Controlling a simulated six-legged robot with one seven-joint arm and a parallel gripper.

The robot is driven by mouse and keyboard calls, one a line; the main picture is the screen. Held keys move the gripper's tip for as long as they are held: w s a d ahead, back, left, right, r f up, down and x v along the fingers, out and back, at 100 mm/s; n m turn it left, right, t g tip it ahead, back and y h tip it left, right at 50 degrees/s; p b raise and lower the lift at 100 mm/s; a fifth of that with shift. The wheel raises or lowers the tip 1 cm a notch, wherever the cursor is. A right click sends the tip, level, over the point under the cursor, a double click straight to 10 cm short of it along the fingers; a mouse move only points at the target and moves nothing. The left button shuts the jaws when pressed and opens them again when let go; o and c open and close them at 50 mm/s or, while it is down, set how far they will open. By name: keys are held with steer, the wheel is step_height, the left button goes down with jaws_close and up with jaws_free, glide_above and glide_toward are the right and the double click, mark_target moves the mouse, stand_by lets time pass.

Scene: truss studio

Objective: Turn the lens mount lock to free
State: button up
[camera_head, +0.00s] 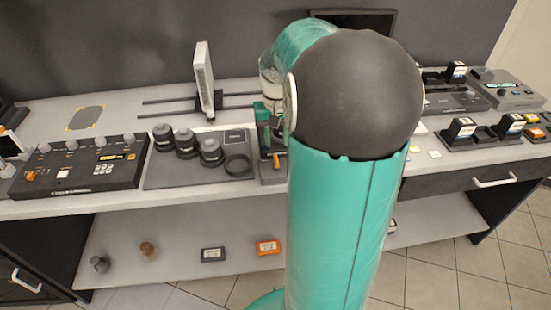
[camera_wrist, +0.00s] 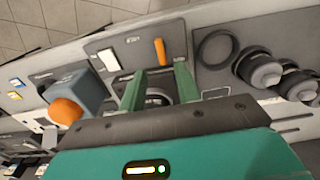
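A grey panel (camera_wrist: 128,45) with an orange lever (camera_wrist: 160,52) and a small white label fills the upper middle of the wrist view. The orange lever also shows in the head view (camera_head: 276,160), just left of my arm. My gripper (camera_wrist: 159,70) has its two green fingers apart, with the lever just beyond the tips, towards the right finger. I see no contact with it. A dark round part (camera_wrist: 158,98) shows between the fingers lower down. In the head view my arm hides most of the gripper and the panel's right side.
Left of the panel are a tray (camera_head: 155,178) with several dark lenses (camera_head: 186,142) and a black ring (camera_head: 238,165). A control console (camera_head: 85,165) stands farther left. A grey box with an orange knob (camera_wrist: 65,110) is close to the left finger in the wrist view.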

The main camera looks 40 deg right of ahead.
mark_target(276, 159)
step_height(276, 159, down, 8)
steer(key=shift+f, duration=0.2)
steer(key=shift+c, duration=0.4)
jaws_close()
